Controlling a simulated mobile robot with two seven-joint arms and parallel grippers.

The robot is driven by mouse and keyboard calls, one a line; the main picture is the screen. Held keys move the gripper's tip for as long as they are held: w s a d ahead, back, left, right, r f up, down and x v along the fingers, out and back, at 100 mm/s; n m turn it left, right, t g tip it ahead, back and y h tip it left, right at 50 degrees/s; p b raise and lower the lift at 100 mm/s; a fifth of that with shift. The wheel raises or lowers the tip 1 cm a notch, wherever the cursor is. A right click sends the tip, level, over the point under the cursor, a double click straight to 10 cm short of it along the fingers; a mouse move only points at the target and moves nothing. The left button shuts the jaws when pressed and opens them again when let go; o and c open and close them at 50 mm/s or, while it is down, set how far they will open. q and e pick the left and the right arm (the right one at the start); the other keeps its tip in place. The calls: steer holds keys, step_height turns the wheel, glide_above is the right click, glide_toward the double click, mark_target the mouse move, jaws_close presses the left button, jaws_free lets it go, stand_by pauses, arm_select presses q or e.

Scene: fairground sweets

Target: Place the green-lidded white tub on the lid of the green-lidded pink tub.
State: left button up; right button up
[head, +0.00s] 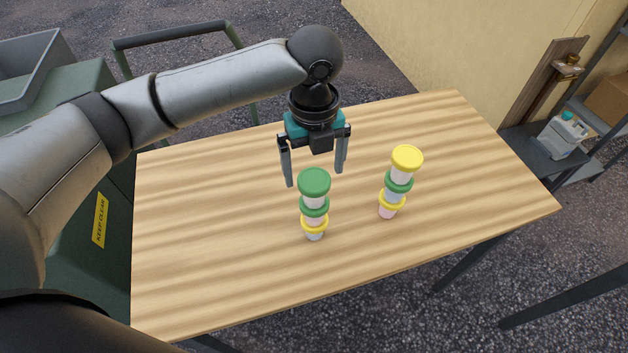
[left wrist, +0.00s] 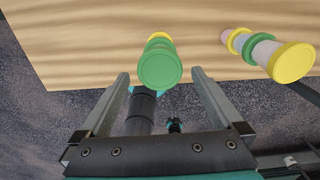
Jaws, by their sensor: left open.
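The green-lidded white tub (head: 315,201) is the top of the left stack. It stands upright on the lid of the green-lidded pink tub (head: 314,218). Below that is a yellow-lidded pale blue tub (head: 314,236) on the table. My left gripper (head: 315,178) is open and empty, with its fingers pointing down just behind the top of this stack. In the left wrist view the top green lid (left wrist: 160,69) shows between and beyond the fingertips (left wrist: 161,74), apparently apart from them, and hides most of the stack.
A second stack stands to the right: a yellow-lidded white tub (head: 402,174), a green-lidded pale blue tub (head: 394,194) and a yellow-lidded pink tub (head: 387,212). The wooden table (head: 220,240) is otherwise clear. A shelf with a white jug (head: 562,136) is at the far right.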

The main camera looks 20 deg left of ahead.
mark_target(314, 180)
arm_select(q)
step_height(314, 180, up, 6)
steer(key=shift+f, duration=0.2)
steer(key=shift+s+f, duration=0.1)
stand_by(0.4)
